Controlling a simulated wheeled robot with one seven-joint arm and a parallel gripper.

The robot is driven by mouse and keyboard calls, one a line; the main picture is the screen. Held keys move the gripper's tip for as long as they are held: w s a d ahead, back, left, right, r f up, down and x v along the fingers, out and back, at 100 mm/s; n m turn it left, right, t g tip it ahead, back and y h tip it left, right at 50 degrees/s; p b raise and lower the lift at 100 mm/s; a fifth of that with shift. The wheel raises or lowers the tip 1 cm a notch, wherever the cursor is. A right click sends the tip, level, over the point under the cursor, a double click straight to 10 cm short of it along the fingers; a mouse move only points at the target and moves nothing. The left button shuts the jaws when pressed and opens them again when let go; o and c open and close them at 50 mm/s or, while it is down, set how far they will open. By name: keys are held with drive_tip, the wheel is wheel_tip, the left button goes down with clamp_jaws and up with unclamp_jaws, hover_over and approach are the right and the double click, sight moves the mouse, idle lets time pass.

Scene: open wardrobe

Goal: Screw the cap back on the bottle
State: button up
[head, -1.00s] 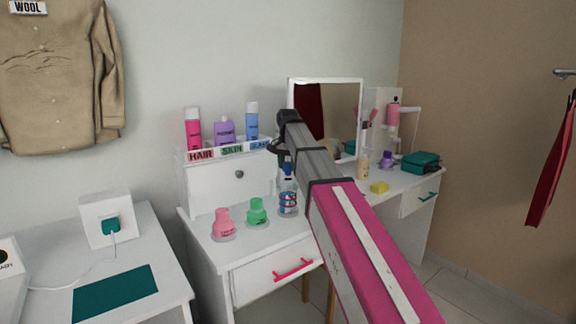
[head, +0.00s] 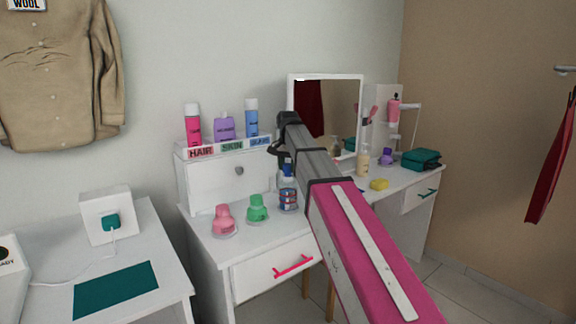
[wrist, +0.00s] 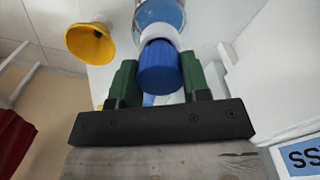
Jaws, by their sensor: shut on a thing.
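The clear bottle (head: 288,200) with a red, white and blue label stands upright on the white dressing table (head: 215,249). Its blue cap (wrist: 159,68) is at the bottle's mouth, against the white neck ring (wrist: 160,34). The wrist view shows part of the clear bottle (wrist: 161,11) beyond that ring. My gripper (wrist: 159,75) has its green fingers on both sides of the blue cap and is shut on it. I cannot tell how far the cap is threaded. In the head view my arm hides most of the gripper.
A pink flask (head: 223,221) and a green flask (head: 257,209) stand left of the bottle. Behind is a white drawer box (head: 215,185) with several bottles on top. A yellow item (head: 379,184), cream pump bottle (head: 363,162) and teal case (head: 421,159) lie to the right.

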sight(288, 165)
drive_tip(key=shift+f, duration=0.5)
drive_tip(key=o, duration=1.1)
drive_tip(key=shift+r, duration=0.1)
wheel_tip(288, 165, up, 10)
drive_tip(key=shift+r, duration=0.2)
drive_tip(key=shift+s, duration=0.1)
